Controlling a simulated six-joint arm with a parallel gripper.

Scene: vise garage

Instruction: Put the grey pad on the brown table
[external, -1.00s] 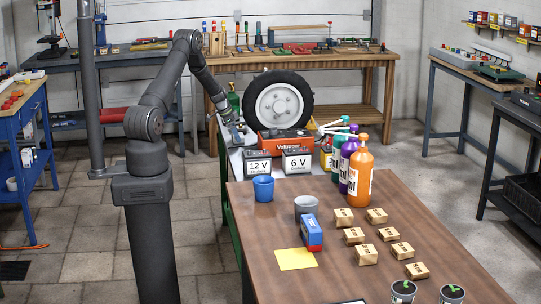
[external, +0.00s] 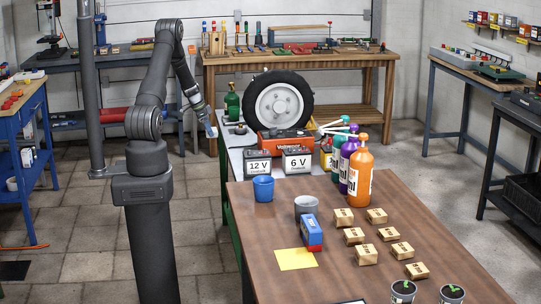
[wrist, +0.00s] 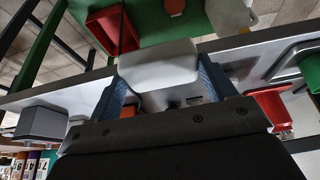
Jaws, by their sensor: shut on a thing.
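My gripper (external: 211,130) is left of the grey bench, in the air, with its fingers pointing down. In the wrist view its two blue fingers (wrist: 165,88) are shut on a light grey block-like pad (wrist: 158,62). In the external view the held pad is only a small light patch at the fingertips. The brown table (external: 285,225) stands in the foreground to the right, well away from my gripper.
Batteries (external: 262,162), a tire (external: 279,103) and a green bottle (external: 233,104) stand on the grey bench behind.

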